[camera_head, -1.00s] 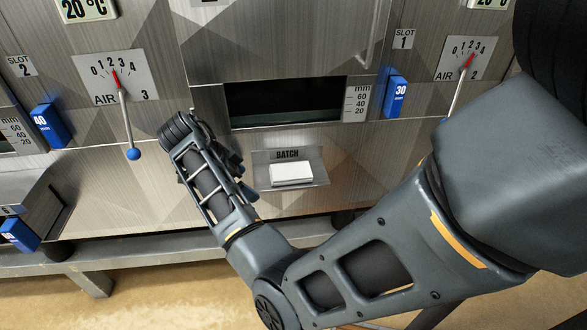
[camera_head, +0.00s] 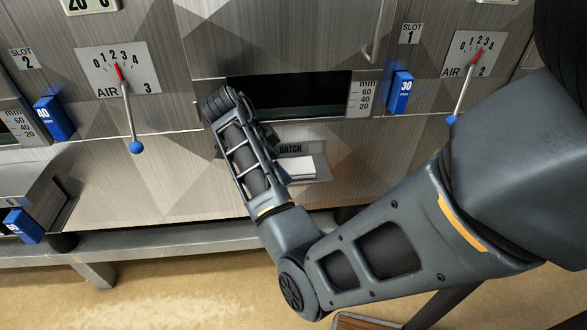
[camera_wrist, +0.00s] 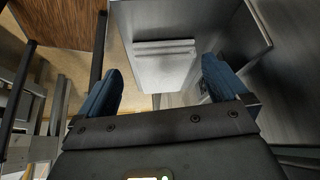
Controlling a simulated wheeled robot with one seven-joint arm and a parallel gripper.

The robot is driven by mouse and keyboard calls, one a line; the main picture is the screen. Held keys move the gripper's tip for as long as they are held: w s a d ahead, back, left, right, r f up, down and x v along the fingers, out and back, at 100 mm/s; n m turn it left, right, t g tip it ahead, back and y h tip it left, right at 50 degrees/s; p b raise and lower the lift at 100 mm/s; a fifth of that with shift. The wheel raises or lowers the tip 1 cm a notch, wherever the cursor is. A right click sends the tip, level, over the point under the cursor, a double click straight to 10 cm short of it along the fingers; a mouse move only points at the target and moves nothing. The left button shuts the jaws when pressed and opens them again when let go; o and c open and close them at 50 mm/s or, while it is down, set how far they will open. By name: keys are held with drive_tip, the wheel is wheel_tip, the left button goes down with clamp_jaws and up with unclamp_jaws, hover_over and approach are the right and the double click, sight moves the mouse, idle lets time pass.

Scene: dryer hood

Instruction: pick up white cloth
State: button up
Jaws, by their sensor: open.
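The white cloth (camera_head: 302,169) is a small folded, flat block on the ledge marked BATCH, below the dark slot in the metal front. My gripper and forearm cover its left part in the head view. In the wrist view a pale folded block (camera_wrist: 165,48) lies ahead, between the lines of the two blue fingers. My gripper (camera_wrist: 161,72) is open, with nothing between its fingertips. In the head view its fingers are largely hidden by my own wrist, just left of the ledge.
The ledge (camera_head: 322,170) sticks out from the metal front. Above it is a dark slot (camera_head: 300,93). Levers with blue knobs (camera_head: 136,147) and blue blocks marked 40 (camera_head: 53,118) and 30 (camera_head: 401,92) jut out on both sides. A grey frame rail (camera_head: 150,242) runs below.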

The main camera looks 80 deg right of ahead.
sight(293, 166)
drive_tip(key=s+d, duration=0.2)
drive_tip(key=s, duration=0.1)
drive_tip(key=shift+f+p, duration=0.35)
drive_tip(key=shift+f, duration=0.25)
drive_tip(key=c, duration=1)
drive_tip(key=shift+o, duration=0.2)
